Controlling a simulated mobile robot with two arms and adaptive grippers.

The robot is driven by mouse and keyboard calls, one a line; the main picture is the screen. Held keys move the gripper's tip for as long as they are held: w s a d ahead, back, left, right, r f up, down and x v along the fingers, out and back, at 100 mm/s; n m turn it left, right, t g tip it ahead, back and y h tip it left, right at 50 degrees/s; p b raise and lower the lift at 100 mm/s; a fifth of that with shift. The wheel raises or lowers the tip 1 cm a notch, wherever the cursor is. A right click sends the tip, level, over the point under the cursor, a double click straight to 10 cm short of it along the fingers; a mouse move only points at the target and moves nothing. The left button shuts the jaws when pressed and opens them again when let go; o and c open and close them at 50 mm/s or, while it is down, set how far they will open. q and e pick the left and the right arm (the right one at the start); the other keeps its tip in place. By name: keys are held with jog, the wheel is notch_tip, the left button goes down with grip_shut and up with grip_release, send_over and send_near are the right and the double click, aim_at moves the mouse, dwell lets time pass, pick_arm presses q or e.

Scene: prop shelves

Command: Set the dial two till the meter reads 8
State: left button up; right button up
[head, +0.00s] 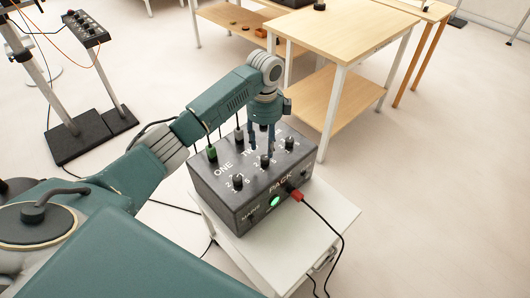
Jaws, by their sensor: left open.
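A dark grey box labelled PACK (222,200) stands on a white stand. Its top carries three black dials in a row, with small numbers around them. The middle one, dial two (265,161), sits below the partly hidden label that starts "TW"; its pointer setting is too small to read. My left gripper (262,150) points down over the box at dial two, its fingers apart. I cannot tell whether the fingertips touch the dial. No meter reading can be made out. My right gripper is not in view.
Dial one (237,181) and the third dial (289,143) flank dial two closely. A wooden table (345,30) is behind.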

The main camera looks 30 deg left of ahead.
aim_at(265, 157)
pick_arm(q)
notch_tip(265, 157, down, 4)
jog(key=shift+a+r, duration=0.1)
jog(key=shift+r, duration=0.05)
notch_tip(265, 157, down, 3)
jog(key=shift+w+r, duration=0.1)
jog(key=shift+w, duration=0.05)
jog(key=c, duration=0.5)
grip_shut()
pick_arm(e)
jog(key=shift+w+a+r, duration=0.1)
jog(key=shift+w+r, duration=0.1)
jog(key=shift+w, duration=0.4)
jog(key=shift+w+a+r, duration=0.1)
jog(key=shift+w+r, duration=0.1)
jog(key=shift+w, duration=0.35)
